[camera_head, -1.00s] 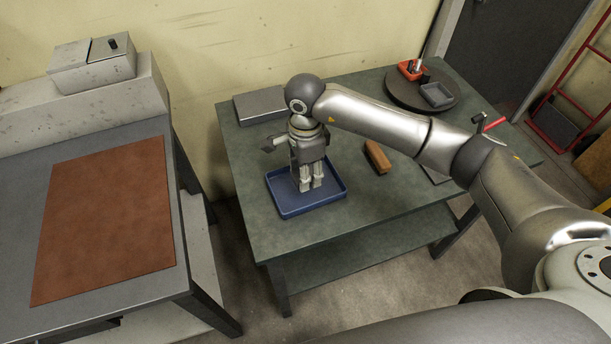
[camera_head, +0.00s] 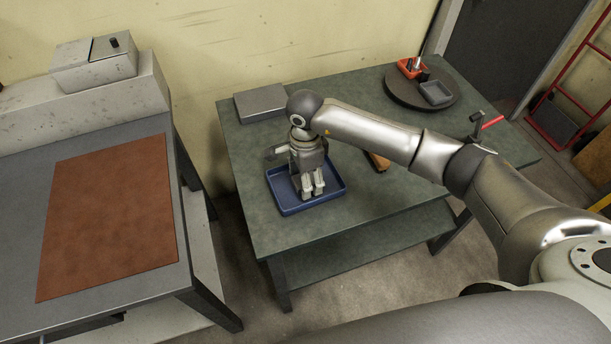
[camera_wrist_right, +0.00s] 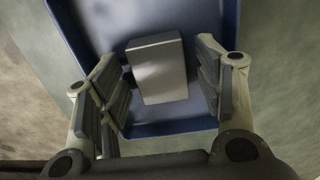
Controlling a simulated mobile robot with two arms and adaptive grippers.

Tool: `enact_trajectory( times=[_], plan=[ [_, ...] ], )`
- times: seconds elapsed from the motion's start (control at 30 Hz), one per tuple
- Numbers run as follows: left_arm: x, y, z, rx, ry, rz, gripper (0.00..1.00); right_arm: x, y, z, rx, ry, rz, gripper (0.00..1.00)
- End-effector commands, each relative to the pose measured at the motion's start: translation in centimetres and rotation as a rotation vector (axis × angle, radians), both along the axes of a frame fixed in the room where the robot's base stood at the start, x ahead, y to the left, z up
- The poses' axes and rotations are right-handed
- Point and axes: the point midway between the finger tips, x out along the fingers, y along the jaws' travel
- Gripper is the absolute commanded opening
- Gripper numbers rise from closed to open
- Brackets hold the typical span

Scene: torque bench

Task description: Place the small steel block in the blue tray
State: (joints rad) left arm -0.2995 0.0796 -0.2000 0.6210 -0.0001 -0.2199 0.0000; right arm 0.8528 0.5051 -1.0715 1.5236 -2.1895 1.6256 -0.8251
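The blue tray (camera_head: 286,203) lies near the front left of the green bench. My right gripper (camera_head: 312,192) points down into it. In the right wrist view, the small steel block (camera_wrist_right: 158,72) is a pale grey box between my two fingers, over the tray floor (camera_wrist_right: 100,25). The right gripper (camera_wrist_right: 165,88) is open around the block. A gap shows between the block and the right finger; the left finger is close to it, and I cannot tell if they touch. The block is hard to make out in the head view. My left gripper is not in view.
A grey flat box (camera_head: 261,103) lies at the bench's back left. A dark round turntable (camera_head: 400,92) holds a red bin (camera_head: 411,68) and a grey bin (camera_head: 436,93). A brown block (camera_head: 379,161) is partly behind my arm. A separate table with a brown mat (camera_head: 108,215) stands at left.

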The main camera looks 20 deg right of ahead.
Motion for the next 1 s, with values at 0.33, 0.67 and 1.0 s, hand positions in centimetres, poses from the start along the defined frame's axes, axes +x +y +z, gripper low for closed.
enact_trajectory(
  times=[0.33, 0.67, 1.0],
  plan=[
    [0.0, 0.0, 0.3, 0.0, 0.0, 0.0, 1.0, 0.1, 0.0, 0.6, 0.0, -0.002, 0.0, 0.61],
    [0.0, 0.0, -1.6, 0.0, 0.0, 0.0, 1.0, 0.2, 0.0, 7.1, 0.0, -0.006, 0.001, 0.61],
    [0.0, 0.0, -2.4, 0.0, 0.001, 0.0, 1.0, 0.0, 0.0, 11.9, -0.001, -0.001, 0.0, 0.61]
  ],
)
